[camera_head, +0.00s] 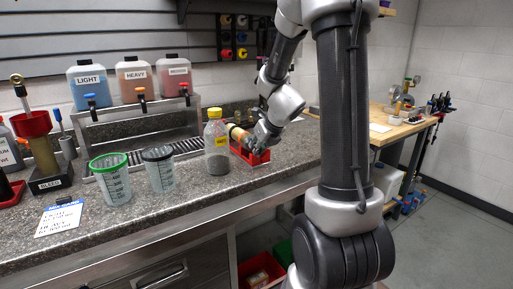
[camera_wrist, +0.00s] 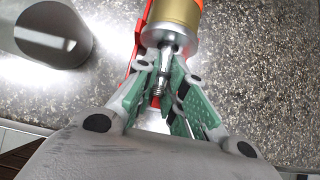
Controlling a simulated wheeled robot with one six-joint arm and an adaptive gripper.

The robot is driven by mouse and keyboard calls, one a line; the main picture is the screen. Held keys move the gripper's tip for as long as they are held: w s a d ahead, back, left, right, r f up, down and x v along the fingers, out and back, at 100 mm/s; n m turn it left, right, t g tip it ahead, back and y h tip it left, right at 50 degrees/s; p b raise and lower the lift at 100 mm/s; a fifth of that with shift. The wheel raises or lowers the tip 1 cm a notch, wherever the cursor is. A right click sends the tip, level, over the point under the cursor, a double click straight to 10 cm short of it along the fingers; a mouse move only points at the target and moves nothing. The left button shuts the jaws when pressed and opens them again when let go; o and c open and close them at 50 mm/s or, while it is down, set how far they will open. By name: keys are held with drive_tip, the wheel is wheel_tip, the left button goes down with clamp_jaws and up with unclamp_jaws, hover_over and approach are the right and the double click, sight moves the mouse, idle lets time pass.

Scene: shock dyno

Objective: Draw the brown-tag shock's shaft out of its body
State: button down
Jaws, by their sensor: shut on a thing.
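The shock lies in a red cradle (camera_head: 260,158) on the granite bench. In the wrist view its gold body (camera_wrist: 178,10) with a silver end cap (camera_wrist: 168,38) is at the top, and a thin metal shaft (camera_wrist: 158,88) points down from it. My gripper (camera_wrist: 170,66) has its green-padded fingers around the shaft just outside the cap and is shut on it. In the head view my gripper (camera_head: 262,139) is at the cradle and hides part of the shock. I cannot make out a brown tag. How far the shaft is out is hard to tell.
A yellow-capped bottle (camera_head: 217,150) stands close to the cradle's left. Two measuring cups (camera_head: 112,182), with green and black rims, stand farther left. A grey cylinder (camera_wrist: 50,32) is near my gripper in the wrist view. Bare bench lies right of the shock.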

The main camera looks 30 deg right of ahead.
drive_tip(key=shift+s+f, duration=0.65)
drive_tip(key=shift+s, duration=0.25)
drive_tip(key=shift+s+r, duration=0.15)
drive_tip(key=shift+s, duration=0.35)
drive_tip(key=shift+s+d, duration=0.1)
drive_tip(key=shift+s, duration=0.2)
drive_tip(key=shift+s+r, duration=0.25)
drive_tip(key=shift+s, duration=0.3)
idle(0.8)
drive_tip(key=shift+s, duration=1.65)
idle(1.6)
drive_tip(key=c, duration=1.4)
unclamp_jaws()
drive_tip(key=shift+r, duration=0.1)
